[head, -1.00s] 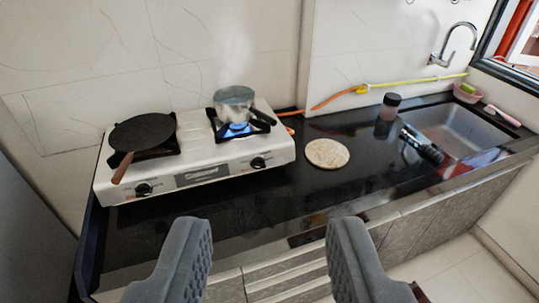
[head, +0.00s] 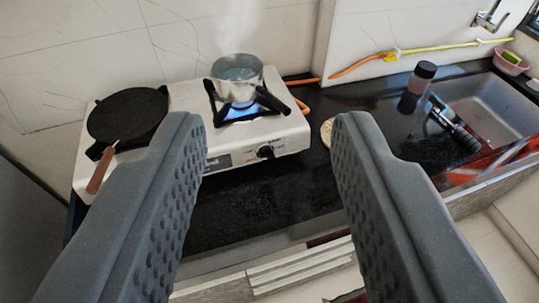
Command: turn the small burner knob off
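The white two-burner stove (head: 226,145) stands on the black counter against the wall. A black knob (head: 265,152) is on the right of its front face, below the right burner. A blue flame (head: 238,108) burns there under a steaming metal pot (head: 237,75). The left knob is hidden behind my left finger. My gripper (head: 268,135) is open and empty, its two grey fingers wide apart in front of the stove.
A black flat pan (head: 128,115) with a brown handle sits on the left burner. A round board (head: 327,132) is partly hidden by my right finger. A jar (head: 417,84), a black object (head: 455,125) and a sink (head: 490,105) are at right. The counter before the stove (head: 270,203) is clear.

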